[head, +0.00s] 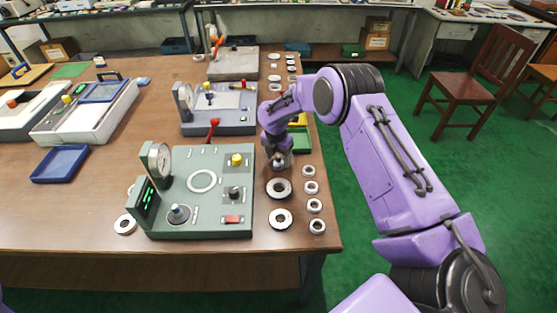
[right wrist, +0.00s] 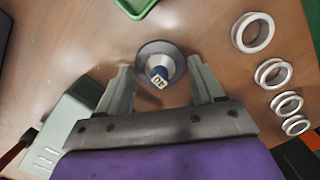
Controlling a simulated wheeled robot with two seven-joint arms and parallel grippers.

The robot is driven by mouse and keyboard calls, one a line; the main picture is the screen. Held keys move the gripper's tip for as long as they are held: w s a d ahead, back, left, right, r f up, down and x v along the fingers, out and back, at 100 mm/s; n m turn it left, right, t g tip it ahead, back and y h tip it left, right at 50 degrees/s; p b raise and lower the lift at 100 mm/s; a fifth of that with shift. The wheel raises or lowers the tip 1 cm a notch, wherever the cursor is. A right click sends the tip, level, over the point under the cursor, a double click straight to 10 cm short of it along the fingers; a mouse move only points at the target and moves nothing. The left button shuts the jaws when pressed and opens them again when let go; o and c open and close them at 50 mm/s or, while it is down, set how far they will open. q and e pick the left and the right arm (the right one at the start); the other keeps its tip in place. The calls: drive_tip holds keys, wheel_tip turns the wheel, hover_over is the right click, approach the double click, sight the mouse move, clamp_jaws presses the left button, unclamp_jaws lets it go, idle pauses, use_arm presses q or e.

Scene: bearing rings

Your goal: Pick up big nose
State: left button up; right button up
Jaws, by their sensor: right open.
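A grey round cone-shaped piece, which looks like the big nose (right wrist: 152,52), stands on the wooden table in the right wrist view. It has a dark blue stem with a white marked tip. In the head view my right gripper (head: 279,163) points down over that spot and largely hides the piece. In the right wrist view my right gripper (right wrist: 163,88) is open, with one finger on each side of the piece's near part. I cannot tell whether the fingers touch it. A similar grey cone piece (head: 178,213) sits on the green machine (head: 203,160). My left gripper is out of view.
Large rings (head: 279,188) and a column of small rings (head: 314,205) lie along the table's right edge. The green machine is close on the left. A green tray (head: 301,141) lies just behind the gripper. A blue tray (head: 60,164) is far left.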

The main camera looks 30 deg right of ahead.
drive_tip(key=shift+w+f, duration=0.1)
drive_tip(key=shift+f, duration=0.35)
drive_tip(key=shift+r, duration=0.1)
clamp_jaws()
